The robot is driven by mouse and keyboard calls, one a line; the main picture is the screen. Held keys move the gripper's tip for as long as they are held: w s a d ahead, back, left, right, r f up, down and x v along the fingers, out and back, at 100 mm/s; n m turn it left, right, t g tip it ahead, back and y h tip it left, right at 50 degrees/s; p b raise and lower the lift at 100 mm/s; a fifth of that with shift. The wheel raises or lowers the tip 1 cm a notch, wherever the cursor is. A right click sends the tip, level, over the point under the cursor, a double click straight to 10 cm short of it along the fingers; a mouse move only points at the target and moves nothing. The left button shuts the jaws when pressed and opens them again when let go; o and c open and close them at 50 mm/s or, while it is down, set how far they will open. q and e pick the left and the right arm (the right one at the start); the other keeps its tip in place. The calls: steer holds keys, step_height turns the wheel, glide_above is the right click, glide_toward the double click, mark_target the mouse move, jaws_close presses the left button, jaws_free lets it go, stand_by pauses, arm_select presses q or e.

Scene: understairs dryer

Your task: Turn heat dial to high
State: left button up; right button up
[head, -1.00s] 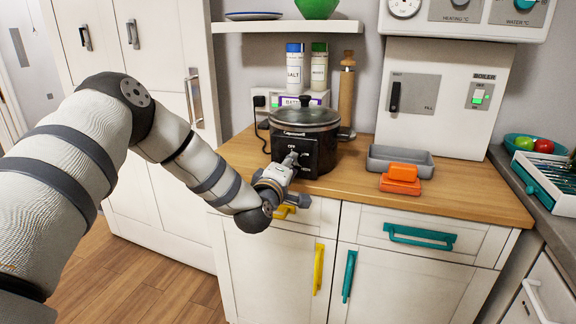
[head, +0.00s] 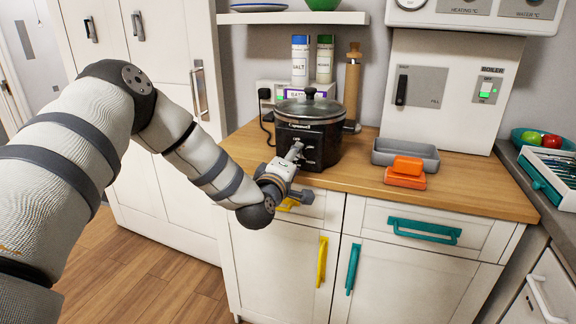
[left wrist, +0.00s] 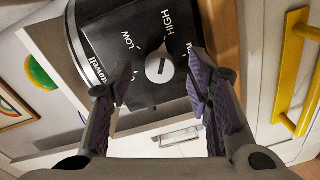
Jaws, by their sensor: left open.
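The black slow cooker (head: 309,130) stands on the wooden counter with its lid on. Its front panel carries the heat dial (left wrist: 160,68), a round grey knob with LOW, HIGH and a partly hidden W label around it. The knob shows a short white mark, but I cannot tell which setting it points at. My left gripper (head: 295,152) is in front of the panel. In the left wrist view its fingers (left wrist: 158,84) are open, one on each side of the dial, with visible gaps to it. In the head view the gripper hides the dial. My right gripper is not in view.
The counter (head: 455,193) holds a grey tray (head: 425,160) and orange blocks (head: 405,178) to the right. A wooden pepper mill (head: 352,85) and jars stand behind the cooker. Drawers and a yellow handle (head: 321,262) are below. A shelf (head: 292,18) hangs above.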

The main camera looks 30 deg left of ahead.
arm_select(q)
steer(key=v, duration=1)
steer(key=shift+s, duration=0.45)
steer(key=s+d+f+m+g+h, duration=0.25)
steer(key=s+f, duration=0.25)
steer(key=f, duration=0.3)
steer(key=s+d+f+m+g+h, duration=0.1)
steer(key=s+d+f+m+g, duration=0.35)
steer(key=f, duration=0.35)
steer(key=s+d+f+m+g+h, duration=0.2)
steer(key=s+d+f+m, duration=0.1)
steer(key=s+f, duration=0.4)
steer(key=s+f+m+g, duration=0.3)
steer(key=s+g, duration=0.1)
steer(key=s, duration=0.8)
steer(key=s+f+m+g, duration=0.3)
steer(key=s+f+g, duration=0.1)
steer(key=s, duration=0.7)
steer(key=shift+s+d+f+m+g+y, duration=0.3)
steer(key=shift+s+d+m+g+y, duration=0.15)
steer(key=shift+g, duration=0.35)
